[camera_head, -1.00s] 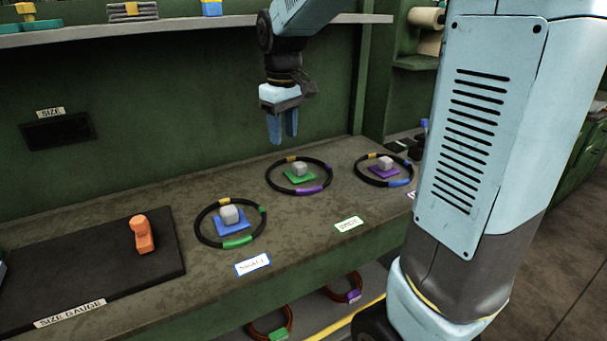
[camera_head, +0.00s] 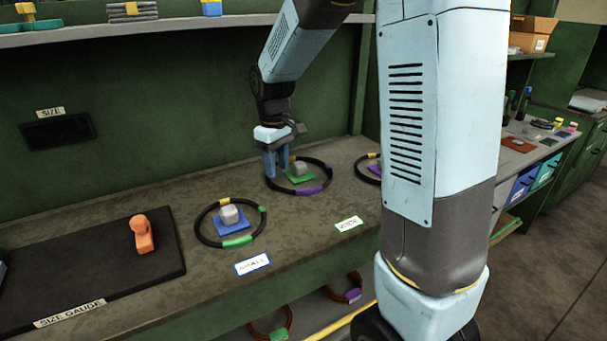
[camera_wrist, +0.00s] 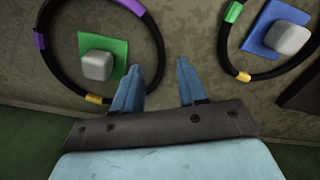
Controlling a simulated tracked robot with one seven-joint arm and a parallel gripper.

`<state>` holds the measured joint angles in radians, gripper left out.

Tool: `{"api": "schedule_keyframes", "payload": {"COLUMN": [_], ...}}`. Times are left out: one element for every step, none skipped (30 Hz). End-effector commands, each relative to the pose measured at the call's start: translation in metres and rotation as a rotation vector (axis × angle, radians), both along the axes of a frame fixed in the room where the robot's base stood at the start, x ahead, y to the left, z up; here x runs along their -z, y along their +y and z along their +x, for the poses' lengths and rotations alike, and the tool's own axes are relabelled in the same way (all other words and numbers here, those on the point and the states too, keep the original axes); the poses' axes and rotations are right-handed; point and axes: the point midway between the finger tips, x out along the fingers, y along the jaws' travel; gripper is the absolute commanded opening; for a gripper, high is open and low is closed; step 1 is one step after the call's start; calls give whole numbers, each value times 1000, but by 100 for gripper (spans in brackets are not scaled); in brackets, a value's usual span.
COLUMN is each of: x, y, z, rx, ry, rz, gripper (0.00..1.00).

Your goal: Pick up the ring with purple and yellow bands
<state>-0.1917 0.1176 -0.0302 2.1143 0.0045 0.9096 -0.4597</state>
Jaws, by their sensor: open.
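The black ring with purple and yellow bands (camera_head: 310,190) lies flat on the bench around a green pad with a grey block (camera_head: 300,170). In the wrist view this ring (camera_wrist: 40,41) is at the left, with two purple bands and one yellow band showing. My gripper (camera_head: 275,166) is low over the ring's left side in the head view, its fingers hiding part of the rim. In the wrist view my open gripper (camera_wrist: 160,75) has a plain black stretch of the rim between its fingers. I cannot tell whether the fingers touch it.
A ring with green and yellow bands (camera_head: 238,241) lies around a blue pad, left of the target in the head view. Another ring (camera_head: 368,178) is partly hidden behind my arm at the right. A dark mat (camera_head: 90,270) holds an orange piece (camera_head: 141,234). A shelf (camera_head: 190,25) runs above.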

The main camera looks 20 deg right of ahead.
Motion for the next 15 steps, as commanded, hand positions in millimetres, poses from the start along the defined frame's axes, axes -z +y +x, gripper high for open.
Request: {"api": "schedule_keyframes", "payload": {"x": [2, 3, 6, 8, 12, 17, 21, 25, 31, 35, 39, 43, 46, 49, 51], "y": [0, 0, 0, 0, 0, 0, 0, 0, 0, 0, 0, 0, 0, 0, 0], "z": [0, 0, -1, -1, -1, -1, -2, -2, -2, -2, -2, -2, -2, -2, -2], "rx": [0, 0, 0, 0, 0, 0, 0, 0, 0, 1, 1, 1, 2, 2, 2], "ry": [1, 1, 2, 3, 4, 3, 3, 4, 4, 4, 4, 2, 2, 2, 1], "rz": [-1, -1, 0, -1, 0, -1, -1, 0, 0, -1, -1, 0, 0, 0, 0], "gripper": [42, 42, 42, 42, 42, 42, 42, 42, 42, 42, 42, 42, 42, 42, 42]}}
